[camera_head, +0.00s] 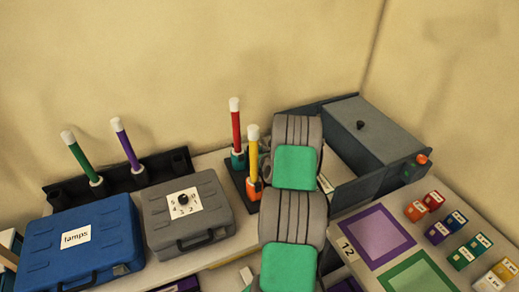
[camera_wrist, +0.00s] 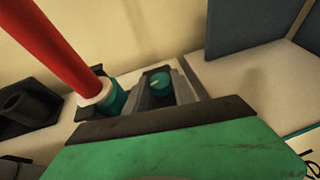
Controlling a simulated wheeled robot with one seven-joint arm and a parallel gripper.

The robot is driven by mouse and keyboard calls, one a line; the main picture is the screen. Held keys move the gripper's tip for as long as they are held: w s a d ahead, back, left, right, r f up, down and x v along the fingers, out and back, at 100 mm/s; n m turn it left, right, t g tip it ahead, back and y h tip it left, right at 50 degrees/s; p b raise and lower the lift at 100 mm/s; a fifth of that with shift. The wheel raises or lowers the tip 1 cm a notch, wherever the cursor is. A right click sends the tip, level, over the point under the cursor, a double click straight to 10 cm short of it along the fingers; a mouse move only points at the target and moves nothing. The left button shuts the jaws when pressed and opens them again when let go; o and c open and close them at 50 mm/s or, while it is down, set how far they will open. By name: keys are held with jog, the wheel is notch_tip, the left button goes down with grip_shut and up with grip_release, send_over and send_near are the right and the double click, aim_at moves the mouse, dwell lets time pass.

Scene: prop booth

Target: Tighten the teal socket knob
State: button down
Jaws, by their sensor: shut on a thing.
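The red stick with a white tip (camera_head: 235,125) stands upright in a teal socket (camera_head: 238,158) on a dark base in the head view. In the wrist view the red stick (camera_wrist: 55,45) rises at the left from a white collar and the teal socket (camera_wrist: 116,98). The small round teal knob (camera_wrist: 160,82), with a pale mark on its face, is beside that socket. My gripper (camera_wrist: 168,84) is shut on the knob, its fingers on either side of it. My arm hides the knob in the head view.
The yellow stick (camera_head: 253,155) in an orange socket stands close by on the same base. A dark grey box (camera_head: 385,135) is to the right. A grey case (camera_head: 215,215) and a blue case (camera_head: 80,250) lie left. Small colored blocks (camera_head: 438,232) and mats are on the right.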

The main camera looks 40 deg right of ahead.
jog(key=c, duration=1.1)
grip_release()
jog(key=shift+o, duration=0.2)
